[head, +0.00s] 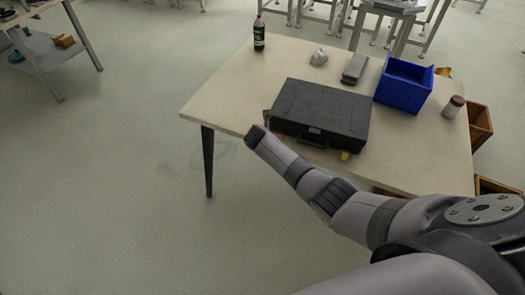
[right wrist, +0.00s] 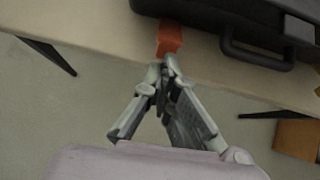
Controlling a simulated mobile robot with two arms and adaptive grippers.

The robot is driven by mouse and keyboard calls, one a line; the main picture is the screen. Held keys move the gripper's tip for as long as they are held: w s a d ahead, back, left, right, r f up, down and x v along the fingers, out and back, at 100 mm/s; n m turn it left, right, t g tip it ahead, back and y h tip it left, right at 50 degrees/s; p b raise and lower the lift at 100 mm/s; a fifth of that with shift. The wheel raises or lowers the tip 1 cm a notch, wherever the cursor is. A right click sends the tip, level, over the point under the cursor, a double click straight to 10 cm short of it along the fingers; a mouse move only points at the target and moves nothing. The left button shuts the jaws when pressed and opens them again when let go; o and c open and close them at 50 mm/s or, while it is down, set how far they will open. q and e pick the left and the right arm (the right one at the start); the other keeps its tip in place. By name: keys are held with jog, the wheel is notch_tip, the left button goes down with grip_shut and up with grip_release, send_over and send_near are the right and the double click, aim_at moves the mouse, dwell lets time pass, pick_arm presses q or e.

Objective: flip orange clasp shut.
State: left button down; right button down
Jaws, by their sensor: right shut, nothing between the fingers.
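The black case (head: 320,112) lies closed on the table, its handle (head: 313,140) on the front side; the handle also shows in the right wrist view (right wrist: 262,50). The orange clasp (right wrist: 170,38) sticks out from the case's front edge, left of the handle. In the head view my right arm mostly hides it. My right gripper (right wrist: 168,68) is shut and empty, its fingertips just in front of the orange clasp; I cannot tell whether they touch it. A yellow clasp (head: 345,155) juts out at the case's front right. My left gripper is not in view.
On the table (head: 222,98) stand a dark bottle (head: 259,34), a grey part (head: 319,57), a grey box (head: 355,68), a blue bin (head: 404,85) and a red-capped jar (head: 453,106). Wooden boxes (head: 479,125) are at the right. The table's left part is clear.

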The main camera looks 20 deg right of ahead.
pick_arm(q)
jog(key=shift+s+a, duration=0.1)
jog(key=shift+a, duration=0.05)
pick_arm(e)
jog(key=s+a+r, duration=0.3)
jog(key=s+a, duration=0.3)
jog(key=a, duration=0.1)
jog(key=shift+s+a, duration=0.15)
jog(key=shift+s, duration=0.2)
